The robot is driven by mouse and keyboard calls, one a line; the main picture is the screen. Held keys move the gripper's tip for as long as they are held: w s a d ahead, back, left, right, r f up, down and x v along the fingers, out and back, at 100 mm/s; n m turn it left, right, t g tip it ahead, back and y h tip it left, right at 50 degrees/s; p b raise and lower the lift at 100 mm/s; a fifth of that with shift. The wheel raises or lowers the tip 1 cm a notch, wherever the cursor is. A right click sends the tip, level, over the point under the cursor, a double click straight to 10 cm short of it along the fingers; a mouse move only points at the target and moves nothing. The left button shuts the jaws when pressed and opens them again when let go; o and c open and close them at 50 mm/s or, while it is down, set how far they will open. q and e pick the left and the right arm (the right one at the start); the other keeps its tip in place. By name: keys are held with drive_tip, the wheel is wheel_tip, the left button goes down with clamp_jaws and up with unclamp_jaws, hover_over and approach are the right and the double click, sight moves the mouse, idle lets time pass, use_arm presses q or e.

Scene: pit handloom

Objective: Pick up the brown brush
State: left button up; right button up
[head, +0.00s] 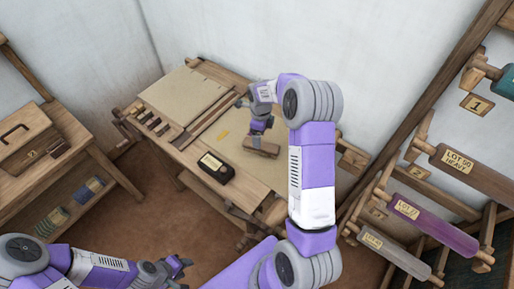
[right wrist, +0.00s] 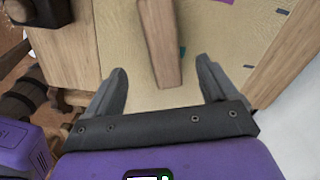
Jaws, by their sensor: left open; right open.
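The brown brush shows as a long wooden block (head: 262,147) on the pale top of the wooden bench; any bristles are hidden. My right gripper (head: 261,125) is over it in the head view. In the right wrist view the brush (right wrist: 160,40) points down the picture between the two open fingers of my right gripper (right wrist: 163,88), touching neither. My left gripper (head: 180,268) is open and empty at the bottom of the head view, away from the bench.
A dark labelled block (head: 216,167) lies on the bench (head: 245,180), left of the brush. A pale board (head: 187,94) and wooden strips lie farther left. A rack with labelled rolls (head: 432,222) stands at the right. A shelf with a wooden box (head: 25,140) stands at the left.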

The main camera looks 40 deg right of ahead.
sight(268, 148)
drive_tip(key=shift+w+f, duration=0.35)
drive_tip(key=shift+f, duration=0.6)
drive_tip(key=f, duration=0.6)
drive_tip(key=shift+s+d+f, duration=0.15)
drive_tip(key=shift+s+d, duration=0.2)
drive_tip(key=c, duration=1.1)
